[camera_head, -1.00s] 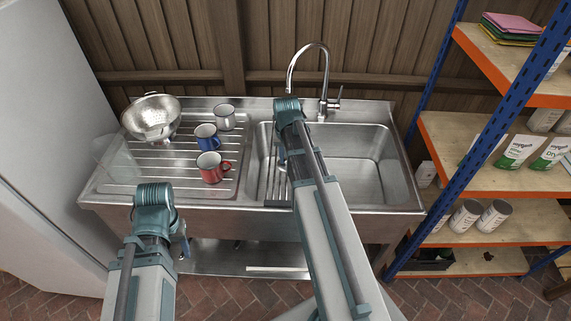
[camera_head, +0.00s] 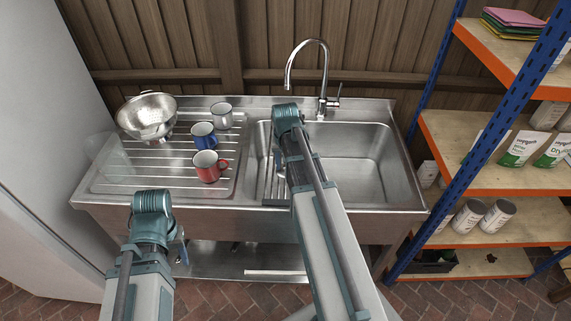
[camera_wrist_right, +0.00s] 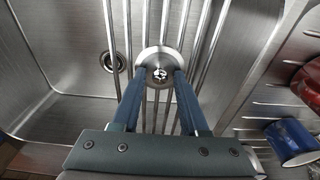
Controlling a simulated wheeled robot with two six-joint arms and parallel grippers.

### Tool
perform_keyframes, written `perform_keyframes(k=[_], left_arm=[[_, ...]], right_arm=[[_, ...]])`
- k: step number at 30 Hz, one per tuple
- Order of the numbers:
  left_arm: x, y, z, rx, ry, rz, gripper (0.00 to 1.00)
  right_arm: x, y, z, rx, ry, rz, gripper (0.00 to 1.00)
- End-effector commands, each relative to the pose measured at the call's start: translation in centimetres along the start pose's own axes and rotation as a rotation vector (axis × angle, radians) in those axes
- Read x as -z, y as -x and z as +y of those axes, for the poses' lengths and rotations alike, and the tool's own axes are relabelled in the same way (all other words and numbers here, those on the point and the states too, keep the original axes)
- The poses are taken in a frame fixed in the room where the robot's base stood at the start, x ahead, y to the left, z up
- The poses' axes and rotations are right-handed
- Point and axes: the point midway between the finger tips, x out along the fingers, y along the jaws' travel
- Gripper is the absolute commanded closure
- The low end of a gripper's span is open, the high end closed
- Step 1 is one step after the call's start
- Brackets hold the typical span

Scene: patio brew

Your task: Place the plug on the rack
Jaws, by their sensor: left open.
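The round metal plug (camera_wrist_right: 159,66) with a small knob shows in the right wrist view, over the bars of the sink rack (camera_wrist_right: 150,25). My right gripper's fingers (camera_wrist_right: 160,78) lie either side of the knob, with a gap between them. I cannot tell whether they touch it or whether the plug rests on the bars. In the head view the rack (camera_head: 270,186) spans the left part of the sink; my right arm hides the plug. My left gripper (camera_head: 182,251) is open, low in front of the counter, mostly hidden by its wrist.
The sink basin (camera_head: 355,158) is free right of the rack; a drain hole (camera_wrist_right: 114,62) shows below. Left on the drainboard stand a red mug (camera_head: 207,170), a blue mug (camera_head: 203,137), a grey mug (camera_head: 221,116) and a colander (camera_head: 148,116). A tap (camera_head: 322,80) arches behind.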

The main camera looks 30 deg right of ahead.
Motion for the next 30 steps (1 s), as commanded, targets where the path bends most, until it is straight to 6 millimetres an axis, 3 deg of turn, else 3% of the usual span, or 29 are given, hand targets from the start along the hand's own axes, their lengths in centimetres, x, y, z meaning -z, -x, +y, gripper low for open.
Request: perform_keyframes(k=[17,30], left_arm=[[-0.1,1.1,-0.1,0.0,0.0,0.0,0.5],[-0.4,7.1,-0.7,0.0,-0.001,0.0,0.5]], right_arm=[[0.1,1.1,0.0,0.0,0.0,0.0,0.46],[0.1,7.2,0.0,0.0,0.0,0.0,0.46]])
